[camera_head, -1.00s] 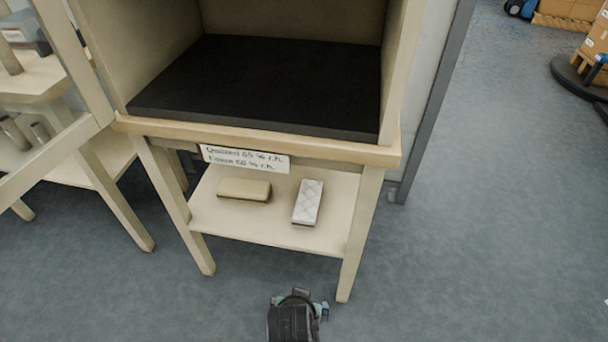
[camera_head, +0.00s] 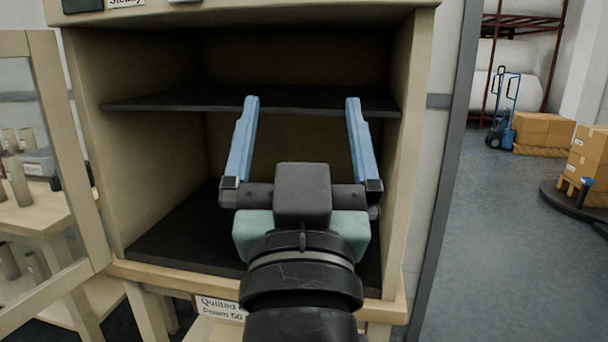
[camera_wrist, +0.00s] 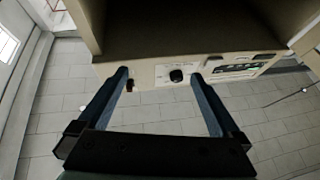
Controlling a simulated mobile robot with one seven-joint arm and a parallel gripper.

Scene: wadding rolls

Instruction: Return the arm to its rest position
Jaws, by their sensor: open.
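My gripper (camera_head: 302,100) is raised in front of the open cream cabinet (camera_head: 412,150). Its two blue fingers are spread wide and point upward in the picture, with nothing between them. In the wrist view the open fingers (camera_wrist: 160,73) show with a cream panel and a dark knob (camera_wrist: 177,75) beyond them. The black arm comes up from the bottom of the head view and hides part of the cabinet floor.
The cabinet has a dark inner shelf (camera_head: 180,103) and a dark floor (camera_head: 165,240). An open framed door (camera_head: 88,190) stands at left. A label (camera_head: 220,308) hangs below the cabinet. Boxes (camera_head: 540,128) and a blue hand truck (camera_head: 503,110) stand back right.

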